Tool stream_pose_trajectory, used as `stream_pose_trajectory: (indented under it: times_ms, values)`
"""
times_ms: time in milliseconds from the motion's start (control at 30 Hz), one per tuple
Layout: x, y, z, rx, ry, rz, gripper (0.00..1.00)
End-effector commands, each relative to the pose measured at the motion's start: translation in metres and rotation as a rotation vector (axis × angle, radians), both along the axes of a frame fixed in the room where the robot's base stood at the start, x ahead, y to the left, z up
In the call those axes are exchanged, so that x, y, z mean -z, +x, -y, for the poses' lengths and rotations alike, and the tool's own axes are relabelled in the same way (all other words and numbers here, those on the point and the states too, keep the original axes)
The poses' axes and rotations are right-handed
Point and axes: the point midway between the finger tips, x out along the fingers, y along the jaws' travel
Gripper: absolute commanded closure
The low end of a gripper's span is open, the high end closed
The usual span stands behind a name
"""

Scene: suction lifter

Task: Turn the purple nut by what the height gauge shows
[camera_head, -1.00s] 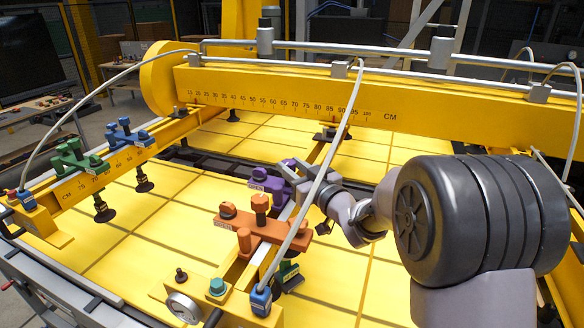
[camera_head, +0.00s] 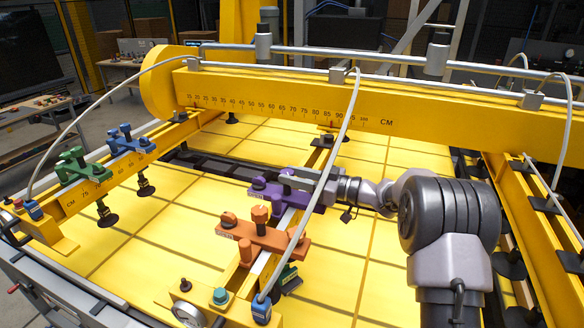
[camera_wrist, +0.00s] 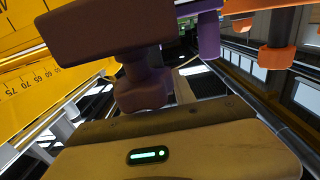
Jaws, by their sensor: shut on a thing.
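The purple clamp (camera_head: 271,191) sits on the near-to-far yellow beam, behind the orange clamp (camera_head: 262,238). Its purple nut (camera_head: 287,172) stands on top of it, mostly hidden by my gripper (camera_head: 293,175). My gripper comes in from the right, level, and is shut on the nut. In the wrist view, purple parts (camera_wrist: 208,36) show at upper middle, beyond the dark finger parts; the nut's grip is hard to make out there. A round gauge (camera_head: 188,314) at the front edge is cut off by the frame, and its reading cannot be told.
A pale hose (camera_head: 326,165) arcs down just in front of my gripper. Green (camera_head: 75,167) and blue (camera_head: 131,140) clamps stand on the left beam. The big yellow crossbeam (camera_head: 430,115) with a CM scale spans the back. Yellow sheet (camera_head: 170,220) lies below.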

Motion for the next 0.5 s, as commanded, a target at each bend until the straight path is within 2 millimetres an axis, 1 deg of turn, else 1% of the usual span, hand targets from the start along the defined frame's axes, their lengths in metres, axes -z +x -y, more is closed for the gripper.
stream_pose_trajectory:
  times_ms: [33, 200, 500]
  values:
    - [-0.0039, 0.0015, 0.001, -0.035, -0.001, 0.0, 1.0]
    - [-0.003, 0.0031, 0.0013, -0.162, 0.0, 0.001, 1.0]
    - [-0.0007, 0.0049, 0.0013, -0.311, 0.0, 0.001, 1.0]
